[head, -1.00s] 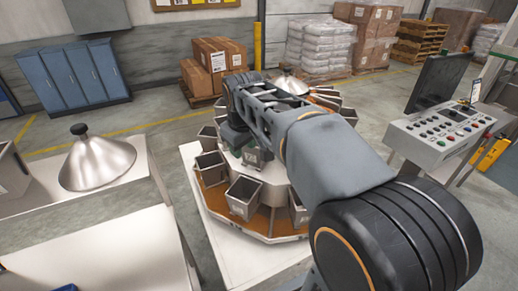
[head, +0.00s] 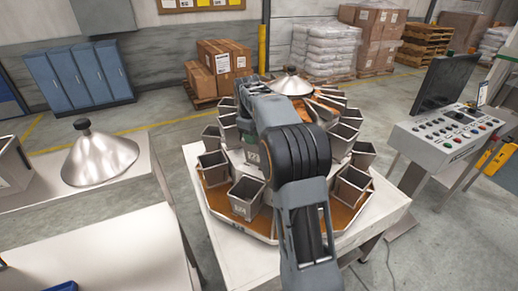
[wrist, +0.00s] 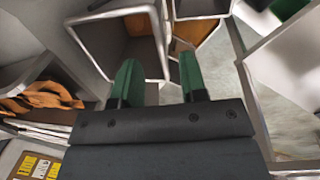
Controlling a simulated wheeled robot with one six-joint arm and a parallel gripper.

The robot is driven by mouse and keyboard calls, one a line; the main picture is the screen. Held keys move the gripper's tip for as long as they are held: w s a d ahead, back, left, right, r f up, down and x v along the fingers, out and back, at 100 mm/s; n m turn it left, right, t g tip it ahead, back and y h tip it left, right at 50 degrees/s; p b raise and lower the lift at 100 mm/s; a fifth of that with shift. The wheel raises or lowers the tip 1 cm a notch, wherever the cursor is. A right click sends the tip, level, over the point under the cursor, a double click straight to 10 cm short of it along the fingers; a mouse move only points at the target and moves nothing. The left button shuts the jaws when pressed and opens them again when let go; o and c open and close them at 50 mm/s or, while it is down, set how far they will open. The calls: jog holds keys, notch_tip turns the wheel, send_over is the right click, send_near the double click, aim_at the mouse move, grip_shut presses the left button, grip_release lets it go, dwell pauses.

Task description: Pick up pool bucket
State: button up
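Several grey metal buckets ring the round weigher (head: 258,233). One with a number plate (head: 245,198) stands at the front, another (head: 213,168) at left, and another (head: 350,187) at right. I cannot tell which is the pool bucket. My gripper (head: 246,128) is over the weigher's left side, partly hidden by my arm. In the wrist view its two green fingers (wrist: 162,80) are apart with nothing held between them. An open bucket (wrist: 115,40) lies just beyond the left finger, and a second bucket (wrist: 203,8) is beyond the right one. Whether the fingers touch a rim is unclear.
A shiny metal cone (head: 290,84) tops the weigher, and another cone (head: 98,158) sits on the left bench (head: 125,195). A control console (head: 445,133) stands at right.

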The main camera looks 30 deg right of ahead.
aim_at(253, 155)
jog(key=shift+w+d+f+p, duration=0.15)
jog(key=shift+f+p, duration=0.1)
jog(key=shift+f, duration=0.85)
jog(key=shift+w+f+p, duration=0.15)
jog(key=shift+f+p, duration=0.1)
jog(key=shift+f, duration=0.9)
jog(key=shift+w+d+f+p, duration=0.15)
jog(key=shift+f+p, duration=0.1)
jog(key=shift+f, duration=0.85)
jog(key=shift+a+f, duration=0.1)
jog(key=shift+f, duration=0.15)
jog(key=shift+c, duration=0.3)
grip_shut()
jog(key=shift+r, duration=0.1)
